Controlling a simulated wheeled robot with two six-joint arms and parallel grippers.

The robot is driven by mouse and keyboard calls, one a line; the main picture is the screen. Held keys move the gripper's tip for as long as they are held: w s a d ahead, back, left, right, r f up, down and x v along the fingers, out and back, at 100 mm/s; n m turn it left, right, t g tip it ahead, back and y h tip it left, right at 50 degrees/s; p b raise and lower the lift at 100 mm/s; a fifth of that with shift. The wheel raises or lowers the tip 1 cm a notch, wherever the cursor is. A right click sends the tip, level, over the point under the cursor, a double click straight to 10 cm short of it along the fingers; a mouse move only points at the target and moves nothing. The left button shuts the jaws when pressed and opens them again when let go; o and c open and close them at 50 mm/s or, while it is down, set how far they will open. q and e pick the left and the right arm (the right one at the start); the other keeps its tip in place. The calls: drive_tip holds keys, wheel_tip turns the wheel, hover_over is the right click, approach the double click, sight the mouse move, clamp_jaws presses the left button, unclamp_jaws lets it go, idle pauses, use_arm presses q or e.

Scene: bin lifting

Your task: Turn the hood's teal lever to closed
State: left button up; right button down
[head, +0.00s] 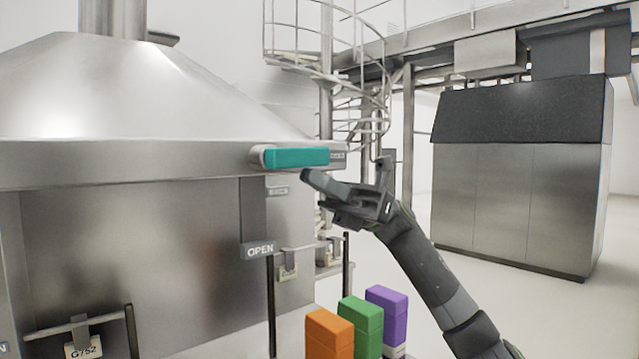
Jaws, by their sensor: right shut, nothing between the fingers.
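The teal lever (297,157) is mounted on the front rim of the steel hood (120,160), with its round pivot at its left end. It lies horizontal and points right. Its right end is beside a small label (338,156) that is partly hidden and seems to read CLOSED. An OPEN sign (260,250) hangs below the pivot. My right gripper (309,178) is shut and empty just below the lever's right part. It looks apart from the lever, though the depth gap is hard to judge. My left gripper is not in view.
Orange (329,334), green (360,326) and purple (386,312) blocks stand below, left of my right arm. Dark posts with a rail (271,300) stand under the hood. A large steel cabinet (520,190) is at right, with clear floor before it.

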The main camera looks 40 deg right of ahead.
drive_tip(key=shift+d+r, duration=0.15)
drive_tip(key=shift+r, duration=0.1)
wheel_tip(320, 180, down, 5)
drive_tip(key=b, duration=0.5)
drive_tip(key=d+f+b, duration=0.1)
drive_tip(key=d, duration=0.8)
drive_tip(key=shift+w+d+f, duration=0.3)
drive_tip(key=shift+w+f, duration=0.05)
